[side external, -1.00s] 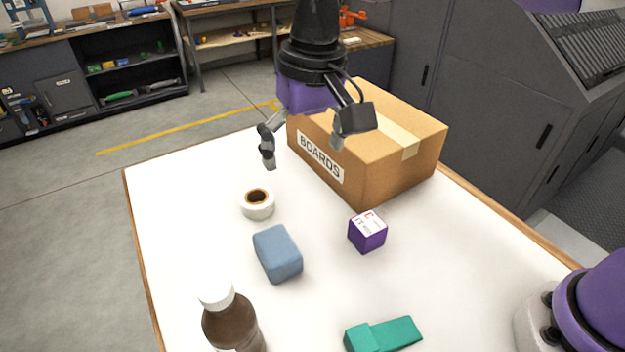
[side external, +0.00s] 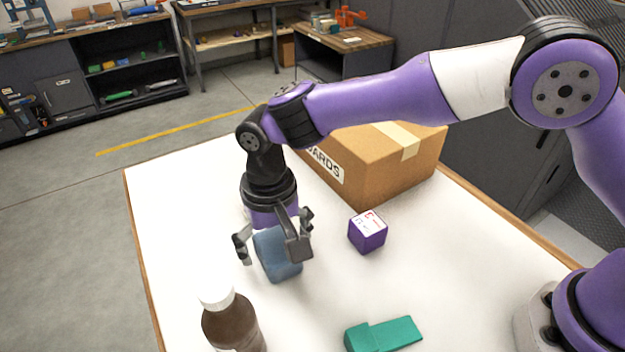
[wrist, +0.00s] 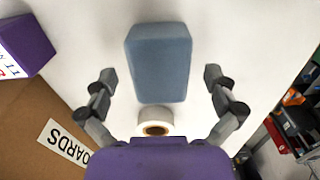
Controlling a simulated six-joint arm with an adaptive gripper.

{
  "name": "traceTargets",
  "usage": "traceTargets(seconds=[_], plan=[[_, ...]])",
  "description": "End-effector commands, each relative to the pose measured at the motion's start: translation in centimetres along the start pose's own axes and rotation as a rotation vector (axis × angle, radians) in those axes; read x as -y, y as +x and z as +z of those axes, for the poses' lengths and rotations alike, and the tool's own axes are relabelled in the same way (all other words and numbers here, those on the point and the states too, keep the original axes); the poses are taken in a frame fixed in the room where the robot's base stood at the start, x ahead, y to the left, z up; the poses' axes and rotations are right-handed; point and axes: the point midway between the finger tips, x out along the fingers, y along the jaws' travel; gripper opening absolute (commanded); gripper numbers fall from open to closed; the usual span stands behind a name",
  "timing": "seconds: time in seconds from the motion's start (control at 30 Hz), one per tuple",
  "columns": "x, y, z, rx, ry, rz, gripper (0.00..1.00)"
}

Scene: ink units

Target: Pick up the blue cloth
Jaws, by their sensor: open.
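The blue cloth (side external: 277,262) is a folded, rounded block lying on the white table. My gripper (side external: 272,252) is open and pointed down at it, with the fingers partly in front of the cloth in the side view. In the wrist view the cloth (wrist: 159,62) lies ahead of and between the lines of the two spread fingers, and the open gripper (wrist: 160,80) holds nothing. I cannot tell whether a finger touches the cloth.
A purple cube (side external: 367,232) stands right of the cloth, and a brown bottle (side external: 232,322) with a white cap stands in front. A teal block (side external: 385,335) lies front right. A cardboard box (side external: 400,165) is behind. A tape roll (wrist: 155,122) sits near the cloth.

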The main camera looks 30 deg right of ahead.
Motion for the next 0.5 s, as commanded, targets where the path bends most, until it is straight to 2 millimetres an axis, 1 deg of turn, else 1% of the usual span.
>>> traceTargets(seconds=[0.03, 0.1, 0.3, 0.37, 0.4, 0.43, 0.5], plan=[[-0.02, 0.47, 0.02, 0.001, 0.0, 0.001, 1.0], [-0.01, 0.77, 0.01, 0.0, 0.0, 0.0, 1.0], [0.0, 0.8, -0.01, -0.001, 0.0, 0.0, 1.0], [0.0, 0.79, -0.01, -0.001, 0.0, 0.0, 0.7], [0.0, 0.78, -0.01, -0.001, 0.0, 0.0, 0.59], [0.0, 0.78, -0.01, -0.001, 0.0, 0.0, 0.49], [-0.01, 0.78, 0.0, -0.001, 0.0, 0.0, 0.39]])
